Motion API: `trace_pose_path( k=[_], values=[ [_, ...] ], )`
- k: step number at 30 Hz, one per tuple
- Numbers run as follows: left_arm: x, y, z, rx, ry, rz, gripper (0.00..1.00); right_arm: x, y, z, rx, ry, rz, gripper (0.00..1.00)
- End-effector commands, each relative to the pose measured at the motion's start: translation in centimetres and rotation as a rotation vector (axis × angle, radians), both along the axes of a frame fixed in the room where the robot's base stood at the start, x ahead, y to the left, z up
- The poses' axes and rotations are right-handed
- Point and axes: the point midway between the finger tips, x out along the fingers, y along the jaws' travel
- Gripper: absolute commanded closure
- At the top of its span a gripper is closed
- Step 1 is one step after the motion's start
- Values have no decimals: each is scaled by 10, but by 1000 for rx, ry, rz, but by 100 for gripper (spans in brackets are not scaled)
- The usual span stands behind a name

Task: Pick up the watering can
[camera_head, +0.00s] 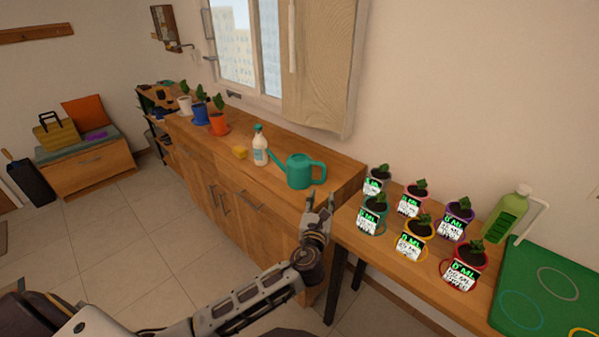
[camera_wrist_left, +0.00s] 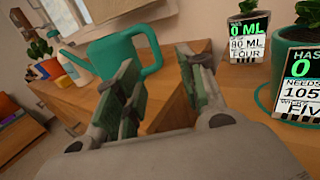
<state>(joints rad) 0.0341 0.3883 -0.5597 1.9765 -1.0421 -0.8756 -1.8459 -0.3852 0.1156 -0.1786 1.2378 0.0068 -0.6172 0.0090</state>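A teal watering can (camera_head: 300,171) stands upright on the wooden cabinet top, near its right end. Its spout points left and its handle is on the right. My left gripper (camera_head: 319,203) is just in front of the can, with its fingers apart and nothing between them. In the left wrist view the watering can (camera_wrist_left: 112,57) is beyond the open fingers (camera_wrist_left: 160,85), partly hidden by the left finger, and its handle shows between them. The fingers do not appear to be holding it. My right gripper is not in view.
A white spray bottle (camera_head: 260,149) and yellow sponge (camera_head: 240,153) stand left of the can. The lower table at right holds several labelled potted plants (camera_head: 411,247), a green bottle (camera_head: 506,215) and a green board (camera_head: 548,285). The cabinet front edge is close to my left gripper.

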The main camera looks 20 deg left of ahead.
Motion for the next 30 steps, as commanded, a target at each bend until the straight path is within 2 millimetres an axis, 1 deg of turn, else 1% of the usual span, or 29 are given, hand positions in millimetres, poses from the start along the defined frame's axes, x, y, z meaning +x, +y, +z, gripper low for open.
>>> trace_pose_path(
  k=[5, 11, 23, 30],
  values=[
    [0, 0, 0, -2, 1, 1, 60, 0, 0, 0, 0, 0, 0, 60],
    [10, 2, -1, -2, 1, 1, 60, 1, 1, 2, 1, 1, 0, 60],
    [50, 11, 0, -3, 0, 2, 60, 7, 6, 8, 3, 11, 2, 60],
    [74, 16, -1, -4, 0, 2, 60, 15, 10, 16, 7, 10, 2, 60]
  ],
)
